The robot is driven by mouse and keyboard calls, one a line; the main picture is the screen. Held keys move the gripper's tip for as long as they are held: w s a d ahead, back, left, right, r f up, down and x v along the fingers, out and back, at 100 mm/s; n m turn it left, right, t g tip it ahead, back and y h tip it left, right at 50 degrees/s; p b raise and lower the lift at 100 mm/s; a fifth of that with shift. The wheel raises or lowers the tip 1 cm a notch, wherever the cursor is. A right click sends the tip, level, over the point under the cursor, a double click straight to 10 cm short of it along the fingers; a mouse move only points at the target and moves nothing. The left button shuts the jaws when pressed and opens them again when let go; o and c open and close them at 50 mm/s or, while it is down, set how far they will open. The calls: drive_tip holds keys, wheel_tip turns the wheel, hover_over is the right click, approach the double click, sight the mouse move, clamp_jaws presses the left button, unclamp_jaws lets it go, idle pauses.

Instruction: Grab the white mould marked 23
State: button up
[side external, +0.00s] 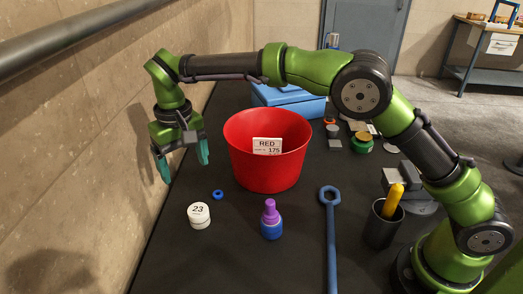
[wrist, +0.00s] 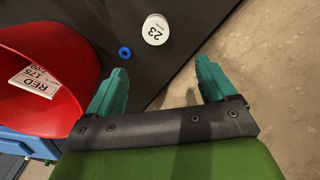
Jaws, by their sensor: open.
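The white mould marked 23 (side external: 199,215) is a short round piece standing upright on the dark table, near its left edge. It also shows in the wrist view (wrist: 155,30), at the top centre, with its marked top visible. My gripper (side external: 184,169) has teal fingers and is open and empty. It hangs above the table's left edge, behind the mould in the side view and apart from it. In the wrist view the two fingertips (wrist: 164,80) are spread wide, with the mould beyond them.
A red bucket (side external: 262,172) labelled RED 175 stands right of my gripper. A small blue ring (side external: 218,194) lies between bucket and mould. A blue bottle with purple top (side external: 271,220) and a blue wrench (side external: 331,240) are to the right. A wall (side external: 70,150) runs along the left.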

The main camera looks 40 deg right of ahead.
sight(197, 210)
drive_tip(key=f, duration=1)
drive_tip(key=shift+s+d+f, duration=0.1)
drive_tip(key=shift+s+f, duration=0.1)
drive_tip(key=shift+f, duration=0.2)
drive_tip(key=shift+s+d+f, duration=0.1)
drive_tip(key=shift+d+f, duration=0.05)
drive_tip(key=shift+f, duration=1.2)
drive_tip(key=shift+d+f, duration=0.1)
drive_tip(key=shift+f, duration=1.25)
drive_tip(key=shift+c, duration=0.4)
drive_tip(key=shift+r, duration=0.1)
drive_tip(key=c, duration=1.2)
